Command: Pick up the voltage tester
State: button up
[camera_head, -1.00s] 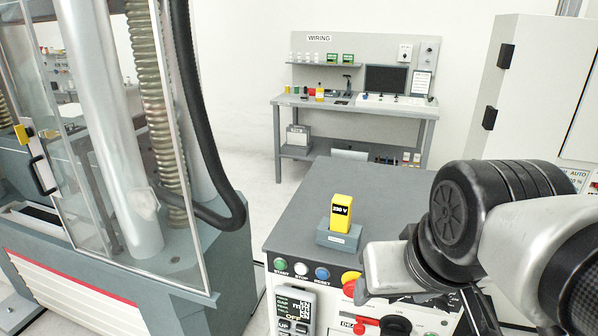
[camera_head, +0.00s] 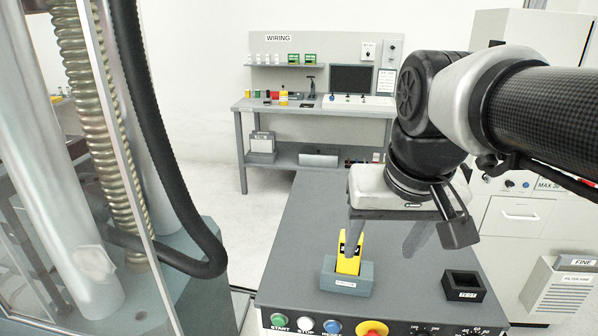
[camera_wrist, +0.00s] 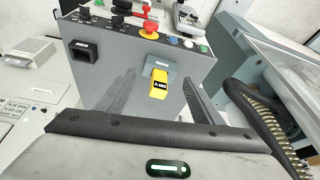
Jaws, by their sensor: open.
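The voltage tester (camera_head: 351,262) is yellow with a black display face. It stands upright in a blue-grey holder block (camera_head: 345,282) on the grey cabinet top. My gripper (camera_head: 388,250) is open and empty above the cabinet top, pointing down. I cannot tell the exact gap in height.
A small dark open box (camera_head: 464,287) stands on the cabinet top right of the holder. Buttons and a red-yellow emergency stop (camera_head: 371,329) line the front edge. A black hose (camera_head: 165,190) and the machine guard stand to the left. The wiring bench (camera_head: 310,105) is behind.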

jog(key=w+r+m+g+b, duration=0.1)
jog(key=w+g+b, duration=0.1)
jog(key=w, duration=0.6)
jog(key=m+g+b, duration=0.1)
jog(key=g, duration=0.1)
send_over(351, 267)
jog(key=w, duration=0.1)
jog(key=f, duration=0.5)
jog(key=f+b, duration=0.1)
jog(key=f, duration=0.6)
jog(key=shift+w+d+f+b, duration=0.1)
jog(key=shift+w+f+b, duration=0.2)
jog(key=shift+b, duration=0.1)
jog(key=shift+w+a+f, duration=0.1)
jog(key=shift+f, duration=1.3)
jog(key=shift+w+a+f, duration=0.1)
jog(key=shift+f, duration=1.3)
jog(key=c, duration=1.3)
